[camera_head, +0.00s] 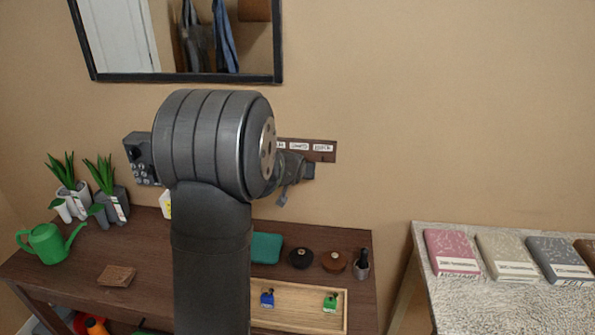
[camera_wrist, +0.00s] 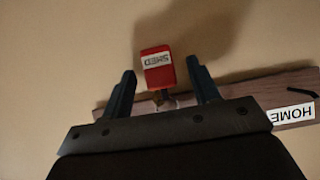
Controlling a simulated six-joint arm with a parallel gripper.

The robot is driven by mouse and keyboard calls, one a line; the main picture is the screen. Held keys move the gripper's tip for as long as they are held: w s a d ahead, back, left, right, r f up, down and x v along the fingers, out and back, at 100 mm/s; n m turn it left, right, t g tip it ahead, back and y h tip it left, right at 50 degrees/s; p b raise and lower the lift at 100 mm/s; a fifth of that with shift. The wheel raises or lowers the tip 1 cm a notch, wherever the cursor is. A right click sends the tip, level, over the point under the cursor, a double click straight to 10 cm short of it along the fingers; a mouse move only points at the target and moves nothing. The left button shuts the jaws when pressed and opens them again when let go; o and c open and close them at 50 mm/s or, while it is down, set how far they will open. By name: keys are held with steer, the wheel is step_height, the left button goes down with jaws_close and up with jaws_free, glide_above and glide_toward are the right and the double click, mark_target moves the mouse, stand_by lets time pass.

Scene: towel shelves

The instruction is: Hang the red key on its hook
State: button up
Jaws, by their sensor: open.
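The red key's tag (camera_wrist: 158,69), marked SHED and upside down in the wrist view, sits at the wooden hook rail (camera_wrist: 262,93). A small piece of metal shows between the tag and the rail, but whether its ring is over a hook is partly hidden by my gripper. My gripper (camera_wrist: 161,66) is open, with one finger on each side of the tag and a visible gap to both. In the head view my arm hides the red key and most of the rail (camera_head: 329,156).
A HOME label (camera_wrist: 292,113) is on the rail. Below, a wooden tray (camera_head: 298,322) holds a blue key (camera_head: 267,297) and a green key (camera_head: 330,301). A dark wall device (camera_head: 138,153) is left of my arm. A mirror (camera_head: 180,78) hangs above.

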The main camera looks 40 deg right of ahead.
steer(key=v, duration=1.7)
steer(key=shift+s+a, duration=0.15)
steer(key=x, duration=1.7)
steer(key=shift+r, duration=0.15)
steer(key=v, duration=1.7)
steer(key=x, duration=1.7)
steer(key=s+a+r, duration=0.1)
steer(key=s+a, duration=0.5)
stand_by(0.3)
